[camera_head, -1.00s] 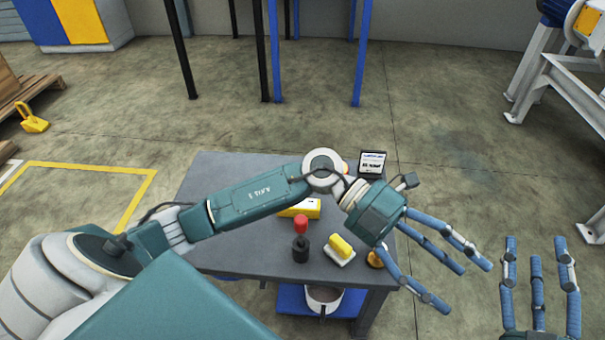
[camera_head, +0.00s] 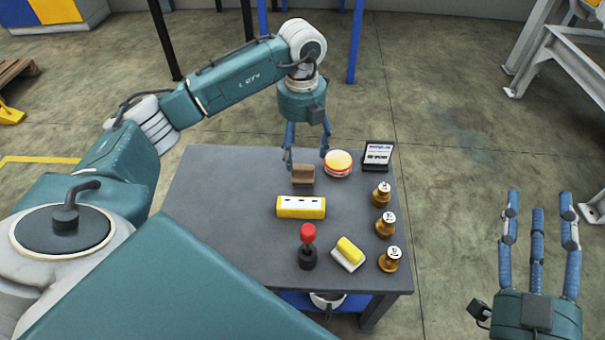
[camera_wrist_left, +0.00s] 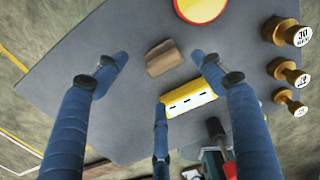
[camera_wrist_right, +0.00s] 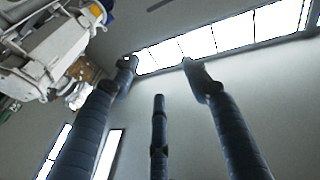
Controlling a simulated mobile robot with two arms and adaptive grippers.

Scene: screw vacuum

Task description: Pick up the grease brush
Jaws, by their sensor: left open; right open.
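A small brown block (camera_head: 303,174), which may be the grease brush, lies on the grey table (camera_head: 215,205). My left gripper (camera_head: 306,158) is open above and just behind it, fingers pointing down. In the left wrist view the brown block (camera_wrist_left: 163,58) shows between the spread fingers, with no finger seen touching it. I cannot make out bristles on it.
A red-and-yellow round thing (camera_head: 338,163) stands close right of the left fingers. A yellow box (camera_head: 301,207) lies in front. A red-topped black tool (camera_head: 308,248), a yellow block on a white base (camera_head: 349,253), brass weights (camera_head: 385,224) and a display (camera_head: 377,155) stand nearby. The table's left side is clear.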

